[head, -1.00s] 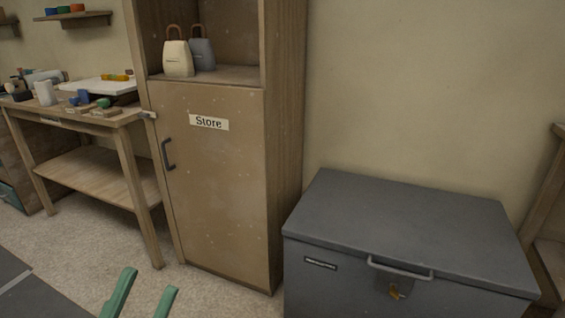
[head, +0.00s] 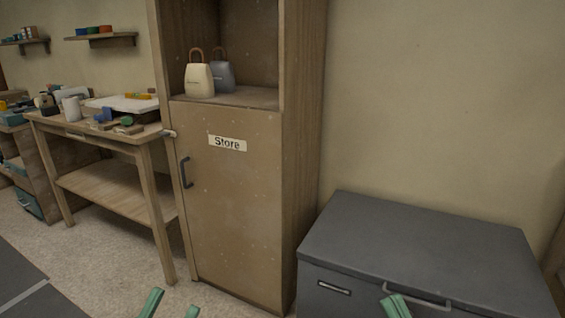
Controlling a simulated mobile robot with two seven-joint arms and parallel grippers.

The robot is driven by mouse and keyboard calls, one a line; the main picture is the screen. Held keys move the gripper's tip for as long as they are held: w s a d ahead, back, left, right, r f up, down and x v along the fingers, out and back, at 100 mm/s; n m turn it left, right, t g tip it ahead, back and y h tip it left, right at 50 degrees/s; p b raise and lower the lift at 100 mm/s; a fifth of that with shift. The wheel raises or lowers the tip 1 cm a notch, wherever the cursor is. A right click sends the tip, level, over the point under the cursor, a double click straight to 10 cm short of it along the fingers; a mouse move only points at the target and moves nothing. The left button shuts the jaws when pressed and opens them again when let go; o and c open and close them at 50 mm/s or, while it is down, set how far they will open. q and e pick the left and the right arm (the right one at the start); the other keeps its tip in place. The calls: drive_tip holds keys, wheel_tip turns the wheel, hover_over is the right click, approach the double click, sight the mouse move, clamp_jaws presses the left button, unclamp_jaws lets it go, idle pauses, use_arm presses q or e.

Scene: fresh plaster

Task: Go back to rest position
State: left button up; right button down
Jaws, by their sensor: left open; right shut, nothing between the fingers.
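My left gripper (head: 171,305) shows at the bottom edge of the head view, in front of the cabinet's base. Its two green fingertips are apart and nothing shows between them. My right gripper (head: 396,306) shows at the bottom edge in front of the grey chest, as green fingertips close together with nothing held. The rest of both grippers and both arms are out of view.
A tall wooden cabinet (head: 232,205) labelled Store stands ahead with its door shut; two bags sit on its open shelf. A grey chest (head: 420,245) with its lid down is at right. A cluttered workbench (head: 120,190) is at left. Floor at lower left is clear.

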use_arm(q)
drive_tip(key=w+a+f+n+g+y+p, duration=0.2)
drive_tip(key=w+f+n+g+y+p, duration=0.45)
drive_tip(key=p, duration=0.55)
use_arm(e)
drive_tip(key=w+d+f+m+g+h, duration=0.2)
drive_tip(key=w+f+m+g+h, duration=0.35)
drive_tip(key=f+h, duration=0.2)
use_arm(q)
drive_tip(key=s+a+f+n+g+y+p, duration=0.1)
drive_tip(key=s+f+g+y+p, duration=0.3)
drive_tip(key=s+f+p, duration=0.6)
wheel_tip(320, 180, down, 3)
drive_tip(key=n+g+p, duration=0.1)
drive_tip(key=g, duration=0.1)
drive_tip(key=shift+s+a+r+n+g, duration=0.15)
drive_tip(key=shift+s+a+n+g, duration=0.05)
drive_tip(key=shift+a+n+g, duration=0.2)
use_arm(e)
drive_tip(key=s+d+f+m+g+h, duration=0.1)
drive_tip(key=s+f+m+g+h, duration=0.2)
drive_tip(key=s+f+g, duration=0.4)
wheel_tip(320, 180, down, 5)
drive_tip(key=shift+s+d+r+g, duration=0.1)
drive_tip(key=shift+s+d+g, duration=0.25)
drive_tip(key=shift+s, duration=0.85)
use_arm(q)
drive_tip(key=shift+s+d, duration=0.1)
use_arm(e)
drive_tip(key=shift+s+d, duration=0.1)
